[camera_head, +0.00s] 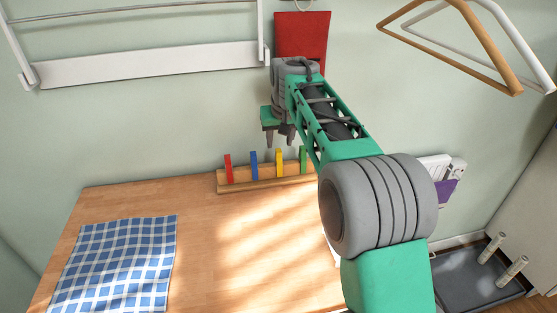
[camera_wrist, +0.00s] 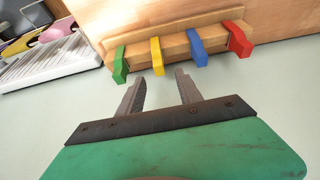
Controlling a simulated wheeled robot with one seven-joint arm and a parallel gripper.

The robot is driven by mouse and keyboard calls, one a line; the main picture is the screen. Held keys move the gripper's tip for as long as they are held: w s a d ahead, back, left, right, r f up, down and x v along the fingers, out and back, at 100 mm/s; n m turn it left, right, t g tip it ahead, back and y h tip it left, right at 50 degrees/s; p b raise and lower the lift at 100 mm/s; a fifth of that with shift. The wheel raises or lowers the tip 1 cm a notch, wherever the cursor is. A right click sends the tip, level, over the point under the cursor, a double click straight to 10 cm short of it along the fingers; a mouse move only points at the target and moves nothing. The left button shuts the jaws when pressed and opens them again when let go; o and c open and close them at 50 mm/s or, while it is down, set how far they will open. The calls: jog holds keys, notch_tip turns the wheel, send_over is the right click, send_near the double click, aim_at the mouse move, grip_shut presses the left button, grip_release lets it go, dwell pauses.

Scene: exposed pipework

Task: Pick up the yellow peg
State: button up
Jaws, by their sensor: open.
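The yellow peg (camera_head: 279,162) stands upright in a wooden rack (camera_head: 262,183) at the back of the table, between a blue peg (camera_head: 254,165) and a green peg (camera_head: 303,158). A red peg (camera_head: 228,168) is at the rack's left end. My gripper (camera_head: 279,141) is open and empty, above the rack near the wall. In the wrist view the yellow peg (camera_wrist: 157,56) lies just beyond my open fingertips (camera_wrist: 159,78), roughly in line with the gap between them and apart from both. The blue peg (camera_wrist: 197,47) is beyond the other finger.
The wooden table (camera_head: 240,235) has clear room in front of the rack. A blue checked cloth (camera_head: 118,262) lies at the left. A red item (camera_head: 301,38) hangs on the wall behind my arm. In the wrist view a white rack (camera_wrist: 50,57) holds several items.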

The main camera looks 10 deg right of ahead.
aim_at(279, 151)
jog(key=p+x, duration=0.1)
jog(key=x, duration=0.5)
grip_shut()
dwell(0.4)
